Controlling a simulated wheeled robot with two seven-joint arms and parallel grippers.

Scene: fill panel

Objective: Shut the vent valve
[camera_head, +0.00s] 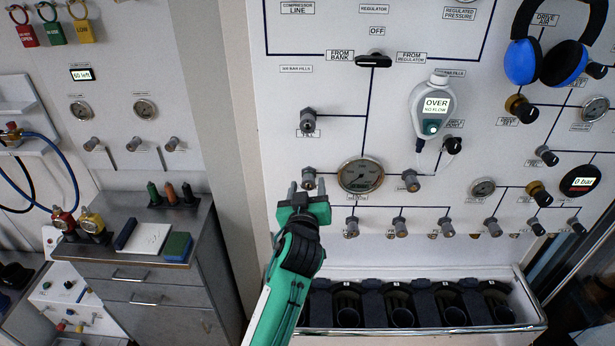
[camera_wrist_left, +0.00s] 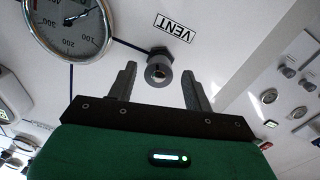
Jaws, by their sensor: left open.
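The vent valve (camera_head: 309,176) is a small grey knob on the white panel, left of the large round gauge (camera_head: 361,175). In the left wrist view the vent valve (camera_wrist_left: 159,69) stands beside a "VENT" label (camera_wrist_left: 174,28), with the gauge (camera_wrist_left: 70,25) at the upper left. My left gripper (camera_head: 307,187) is open in front of the knob, its fingers pointing at the panel. In the left wrist view the knob appears between the two fingertips (camera_wrist_left: 158,72); I cannot tell how deep it sits between them. No contact shows. My right gripper is not in view.
A similar fill knob (camera_head: 307,121) sits above the vent valve, and another knob (camera_head: 410,180) is right of the gauge. A row of small valves runs below. A rack of dark cylinder holders (camera_head: 420,328) stands under the panel. A grey cabinet (camera_head: 150,272) is at the left.

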